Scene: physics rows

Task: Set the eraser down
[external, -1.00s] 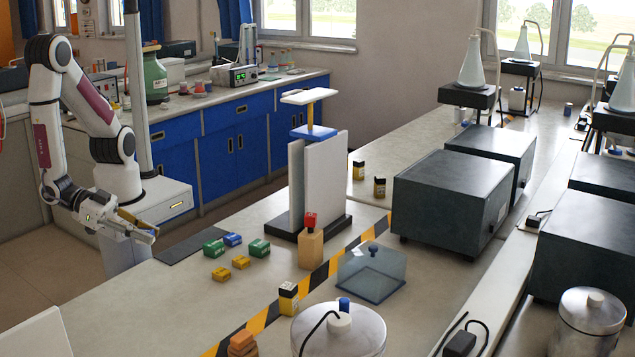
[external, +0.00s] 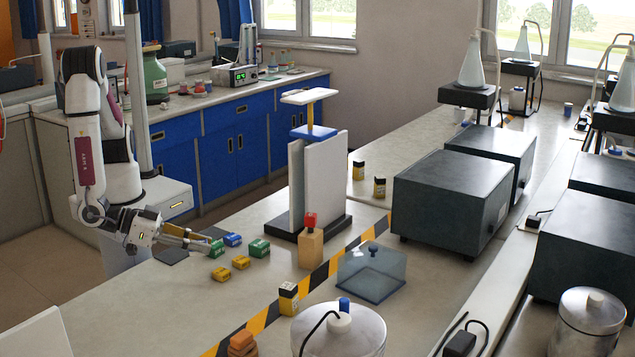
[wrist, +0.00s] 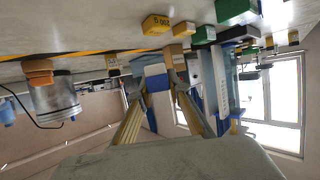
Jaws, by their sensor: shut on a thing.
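The eraser (wrist: 157,82) appears in the wrist view as a white block with a blue band, between my gripper's (wrist: 161,92) two fingertips. My gripper is shut on it. In the external view my gripper (external: 208,241) reaches right over the bench, fingers nearly level, by the dark mat (external: 174,257). There the eraser is too small and too covered to make out. The fingertips overlap the left green box (external: 217,249) in the picture; I cannot tell whether they touch it.
A blue box (external: 232,240), another green box (external: 259,248) and yellow boxes (external: 221,274) stand close to the fingertips. Beyond them are a white-panelled stand (external: 325,185) and a tan bottle (external: 311,248). The bench front (external: 150,310) is clear.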

